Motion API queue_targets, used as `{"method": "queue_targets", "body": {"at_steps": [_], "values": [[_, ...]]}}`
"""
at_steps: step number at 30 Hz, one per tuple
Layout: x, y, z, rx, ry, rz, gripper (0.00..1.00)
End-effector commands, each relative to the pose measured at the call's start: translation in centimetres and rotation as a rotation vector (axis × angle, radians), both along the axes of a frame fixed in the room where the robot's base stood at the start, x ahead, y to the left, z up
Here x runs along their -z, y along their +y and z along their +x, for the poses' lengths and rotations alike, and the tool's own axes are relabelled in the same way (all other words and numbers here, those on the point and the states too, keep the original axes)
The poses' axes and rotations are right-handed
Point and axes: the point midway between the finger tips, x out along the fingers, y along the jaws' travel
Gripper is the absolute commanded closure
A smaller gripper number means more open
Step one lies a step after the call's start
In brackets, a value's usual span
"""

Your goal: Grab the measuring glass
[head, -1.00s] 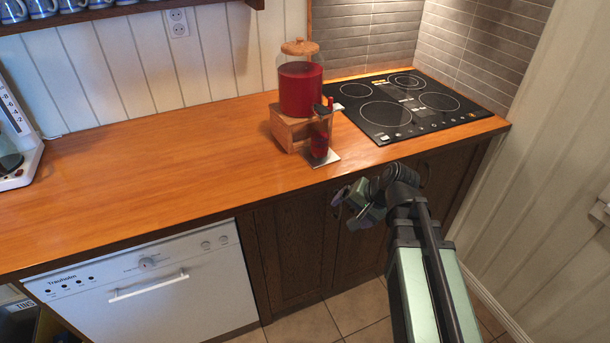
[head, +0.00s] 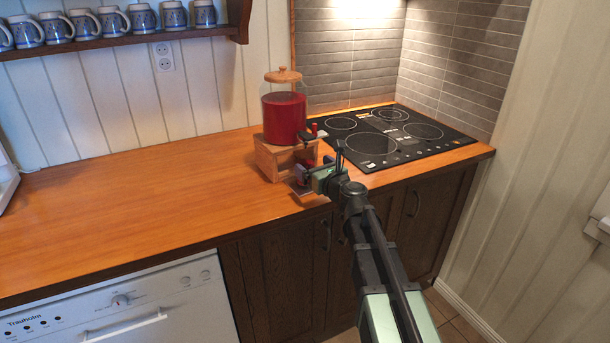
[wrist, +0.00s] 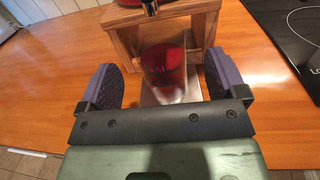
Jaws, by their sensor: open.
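The measuring glass (wrist: 165,72) holds red liquid and stands upright on a small metal plate (wrist: 150,97) under the tap of a drink dispenser (head: 284,118). In the wrist view it sits between and a little ahead of the two purple finger pads of my gripper (wrist: 162,88), with a gap on both sides. My gripper (head: 310,175) is open and empty. In the head view my gripper and arm hide most of the glass; a bit of red (head: 307,164) shows behind the fingers.
The dispenser stands on a wooden stand (head: 268,160), with its black tap (wrist: 149,7) right above the glass. A black cooktop (head: 395,138) lies to the right. The wooden counter (head: 130,195) is clear to the left. Blue mugs (head: 112,20) stand on a shelf above.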

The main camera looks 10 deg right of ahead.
Motion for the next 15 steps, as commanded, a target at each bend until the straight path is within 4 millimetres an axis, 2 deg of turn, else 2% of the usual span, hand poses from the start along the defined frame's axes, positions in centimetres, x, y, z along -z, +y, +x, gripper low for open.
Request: {"method": "queue_targets", "body": {"at_steps": [2, 9, 15], "values": [[0.0, 0.1, 0.4, 0.000, 0.000, 0.000, 0.10], [0.0, 1.5, 4.5, -0.001, 0.000, -0.001, 0.10], [0.0, 1.7, 4.8, 0.000, 0.000, -0.001, 0.10]]}}
